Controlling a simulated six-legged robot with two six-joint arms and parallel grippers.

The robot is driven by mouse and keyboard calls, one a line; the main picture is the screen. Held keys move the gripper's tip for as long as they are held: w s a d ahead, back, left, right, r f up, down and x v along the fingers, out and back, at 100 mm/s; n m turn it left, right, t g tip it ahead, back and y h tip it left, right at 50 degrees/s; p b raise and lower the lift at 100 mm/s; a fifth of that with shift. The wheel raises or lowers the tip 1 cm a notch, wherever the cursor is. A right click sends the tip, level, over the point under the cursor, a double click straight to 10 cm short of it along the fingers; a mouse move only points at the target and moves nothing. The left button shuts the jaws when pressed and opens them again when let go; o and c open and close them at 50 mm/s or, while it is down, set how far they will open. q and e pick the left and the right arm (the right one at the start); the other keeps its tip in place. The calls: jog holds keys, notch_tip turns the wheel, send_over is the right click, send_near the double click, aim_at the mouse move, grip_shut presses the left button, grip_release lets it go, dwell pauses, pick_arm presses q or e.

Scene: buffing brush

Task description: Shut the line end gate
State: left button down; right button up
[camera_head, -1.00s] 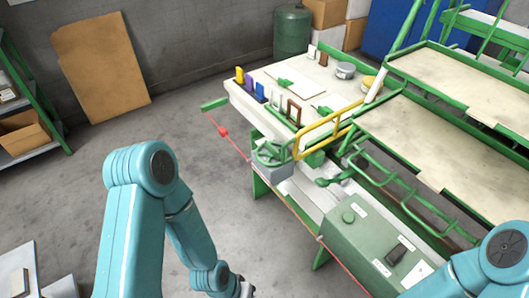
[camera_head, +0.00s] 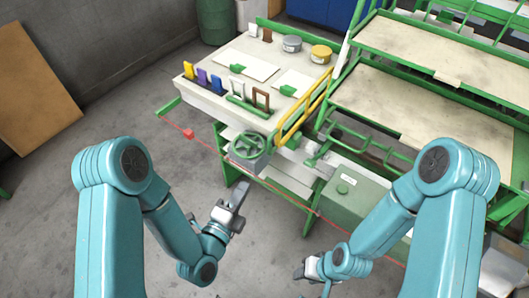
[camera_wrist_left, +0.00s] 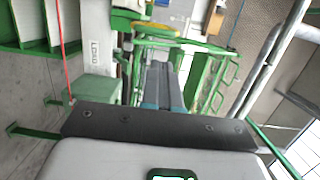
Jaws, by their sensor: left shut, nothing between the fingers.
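The yellow-railed gate (camera_head: 305,105) stands at the near end of the green line frame, beside the workbench. It looks like a long yellow tube frame; I cannot tell whether it is latched. My left gripper (camera_head: 238,193) is shut and empty, in front of the bench and below the green handwheel, apart from the gate. In the left wrist view its closed dark fingers (camera_wrist_left: 160,68) point toward the green frame, with a yellow rail (camera_wrist_left: 160,32) beyond. My right gripper (camera_head: 308,272) is low at the bottom, partly hidden by its arm; its jaw state is unclear.
A green handwheel (camera_head: 250,146) and a red cord (camera_head: 235,167) with a red tag lie between me and the bench (camera_head: 200,94). A green control box (camera_head: 345,198) stands ahead of my right arm. Open concrete floor (camera_head: 110,115) lies to the left.

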aim_at(268, 146)
pick_arm(q)
jog(key=b+x, duration=0.8)
jog(key=x, duration=0.5)
jog(key=shift+b, duration=0.35)
jog(key=shift+w+d+f, duration=0.15)
jog(key=shift+w+d, duration=0.1)
jog(key=shift+w, duration=0.15)
